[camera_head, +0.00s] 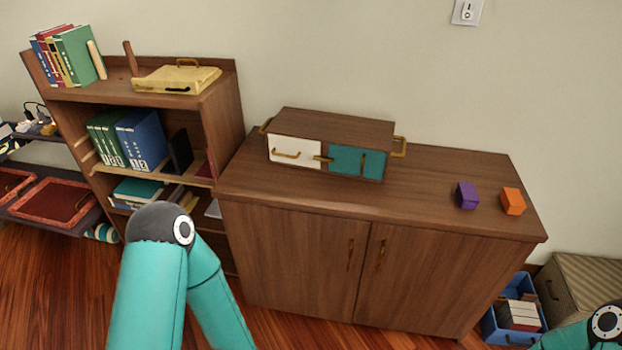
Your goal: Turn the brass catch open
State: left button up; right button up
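A small wooden box (340,123) stands on top of the wooden cabinet (430,197). Its front has a white panel (293,149) with a brass handle on the left and a teal panel (352,164) with an upright brass handle on the right. The small brass catch (323,159) lies about level across the seam between the two panels. Brass handles stick out at both ends of the box. My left arm rises at the lower left and a bit of my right arm shows at the lower right corner. Neither gripper is in view.
A purple block (467,196) and an orange block (513,201) sit on the cabinet's right part. A bookshelf (222,112) with books and a yellow case (177,78) stands at left. A blue crate (492,331) and a striped box (585,285) stand on the floor at right.

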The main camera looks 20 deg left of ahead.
aim_at(320, 158)
jog(key=u, duration=0.15)
jog(key=k, duration=0.3)
jog(key=u, duration=0.55)
jog(key=i, duration=0.95)
jog(key=u, duration=0.05)
